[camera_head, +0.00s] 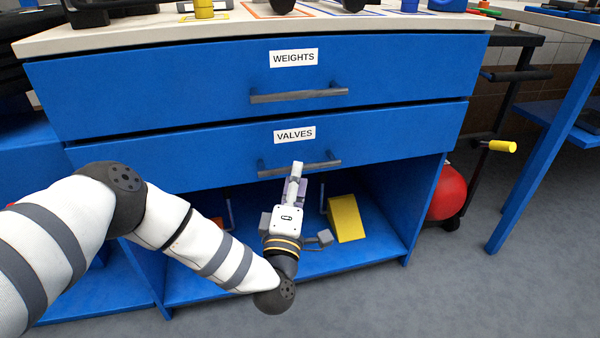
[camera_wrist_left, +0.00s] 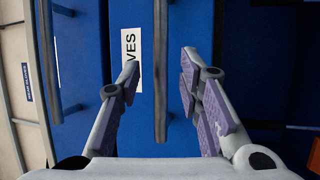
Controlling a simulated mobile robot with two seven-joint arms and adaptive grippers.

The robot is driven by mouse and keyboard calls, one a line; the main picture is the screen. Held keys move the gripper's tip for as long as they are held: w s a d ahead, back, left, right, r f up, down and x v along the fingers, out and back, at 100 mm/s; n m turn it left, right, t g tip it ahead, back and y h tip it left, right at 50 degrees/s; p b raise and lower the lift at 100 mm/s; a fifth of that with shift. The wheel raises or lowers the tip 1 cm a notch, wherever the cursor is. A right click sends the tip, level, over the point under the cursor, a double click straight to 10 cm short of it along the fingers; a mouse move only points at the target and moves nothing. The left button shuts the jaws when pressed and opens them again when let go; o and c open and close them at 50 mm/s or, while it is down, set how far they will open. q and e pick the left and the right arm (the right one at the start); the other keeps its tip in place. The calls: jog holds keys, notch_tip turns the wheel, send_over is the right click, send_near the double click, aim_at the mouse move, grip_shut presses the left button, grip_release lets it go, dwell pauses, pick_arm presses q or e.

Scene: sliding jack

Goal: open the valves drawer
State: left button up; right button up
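The blue valves drawer (camera_head: 400,133) sits below the weights drawer in the head view and looks closed. Its white VALVES label (camera_head: 294,134) also shows sideways in the left wrist view (camera_wrist_left: 131,50). The grey bar handle (camera_head: 325,164) runs along the drawer front. My left gripper (camera_head: 297,168) is at the middle of this handle, pointing at the drawer front. In the left wrist view its fingers (camera_wrist_left: 160,64) are apart, one on each side of the handle, with gaps visible. My right gripper is in neither view.
The weights drawer (camera_head: 190,85) is above, with its own handle (camera_head: 298,95). The open shelf below holds a yellow wedge-shaped block (camera_head: 346,218). A red ball (camera_head: 446,192) and a blue table leg (camera_head: 530,150) are at the right. The floor in front is clear.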

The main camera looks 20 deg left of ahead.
pick_arm(q)
jog(key=shift+b+x, duration=0.35)
jog(key=shift+x, duration=1.55)
grip_shut()
jog(key=shift+s+d, duration=0.1)
